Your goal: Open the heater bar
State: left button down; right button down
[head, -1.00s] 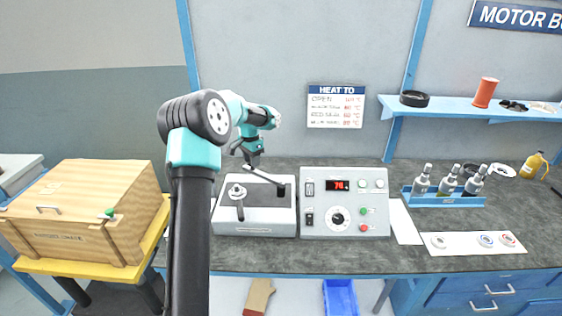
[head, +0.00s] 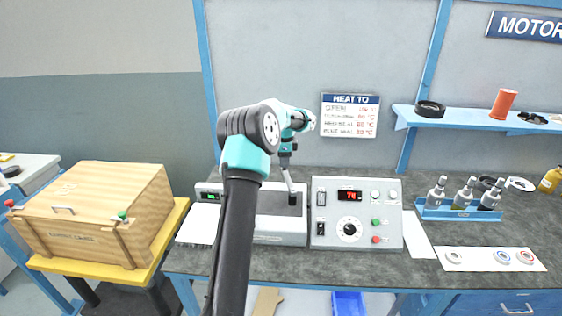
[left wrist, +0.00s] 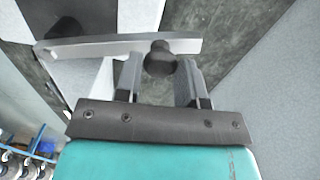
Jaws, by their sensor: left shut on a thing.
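The heater bar (head: 290,183) is a grey lever on the white heater box (head: 281,238), right of my left arm in the head view. It stands steeply up from the dark area on the box's top. In the left wrist view the bar (left wrist: 105,48) runs across the picture and has a black knob (left wrist: 160,60). My left gripper (head: 285,158) is at the bar's upper end; in the left wrist view its two fingers (left wrist: 160,78) are either side of the knob, shut on it. My arm hides the box's left part. My right gripper is not in view.
A control box (head: 356,232) with a red display stands just right of the heater box. A bottle rack (head: 447,213) and a white strip with rings (head: 480,260) are farther right. A wooden crate (head: 95,215) is at left. A shelf (head: 470,116) hangs on the wall.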

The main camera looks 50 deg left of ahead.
pick_arm(q)
jog(key=shift+w, duration=0.15)
dwell(0.3)
jog(key=c, duration=0.7)
grip_release()
jog(key=shift+r, duration=0.1)
notch_tip(320, 180, up, 17)
jog(key=shift+r, duration=0.15)
